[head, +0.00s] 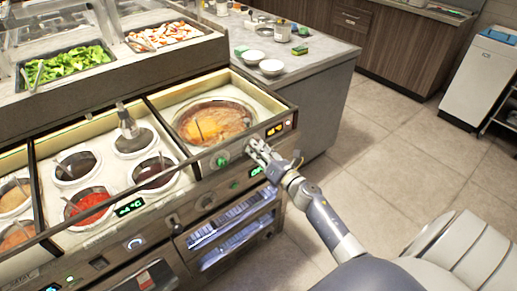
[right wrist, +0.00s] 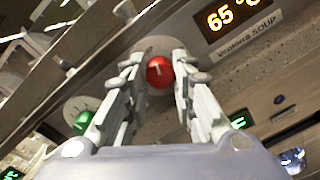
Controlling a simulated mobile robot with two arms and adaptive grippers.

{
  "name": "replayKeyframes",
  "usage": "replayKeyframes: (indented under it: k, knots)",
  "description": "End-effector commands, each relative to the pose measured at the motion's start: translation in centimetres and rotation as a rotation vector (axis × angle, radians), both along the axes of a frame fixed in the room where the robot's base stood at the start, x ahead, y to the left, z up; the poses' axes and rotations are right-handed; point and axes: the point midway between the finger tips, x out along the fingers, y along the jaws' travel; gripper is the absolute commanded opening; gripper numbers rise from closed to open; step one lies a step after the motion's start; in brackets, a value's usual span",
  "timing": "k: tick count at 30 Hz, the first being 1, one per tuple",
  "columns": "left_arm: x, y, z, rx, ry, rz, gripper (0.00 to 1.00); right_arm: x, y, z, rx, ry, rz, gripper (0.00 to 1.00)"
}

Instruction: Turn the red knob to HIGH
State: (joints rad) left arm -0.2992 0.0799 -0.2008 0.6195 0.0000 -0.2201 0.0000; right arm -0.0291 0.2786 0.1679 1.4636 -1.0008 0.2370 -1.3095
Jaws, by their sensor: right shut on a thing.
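The red knob (right wrist: 160,71) sits on the counter's metal front panel, on a round pale plate, with a small white mark on its face. My right gripper (right wrist: 159,78) is shut on it, one finger on each side of the knob. In the head view my right gripper (head: 256,148) is at the panel below the soup well, and it hides the red knob there. No HIGH label can be read. My left gripper is not in view.
A green knob (right wrist: 83,121) is left of the red one; it also shows in the head view (head: 220,160). A lit display (right wrist: 238,14) reading 65 is above right. The soup pot (head: 214,122) is behind the panel. Open tiled floor (head: 400,150) lies to the right.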

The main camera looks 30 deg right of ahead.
Motion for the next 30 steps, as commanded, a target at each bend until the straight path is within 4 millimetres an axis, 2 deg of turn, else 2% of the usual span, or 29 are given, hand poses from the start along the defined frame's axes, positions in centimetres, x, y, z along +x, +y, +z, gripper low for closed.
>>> replayKeyframes:
  k: [21,30]
  knots:
    - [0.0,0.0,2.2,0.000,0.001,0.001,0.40,0.0,-0.1,0.3,0.676,0.053,0.000,0.00]
    - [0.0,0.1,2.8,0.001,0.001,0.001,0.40,0.0,-0.1,0.2,0.896,0.071,-0.001,0.00]
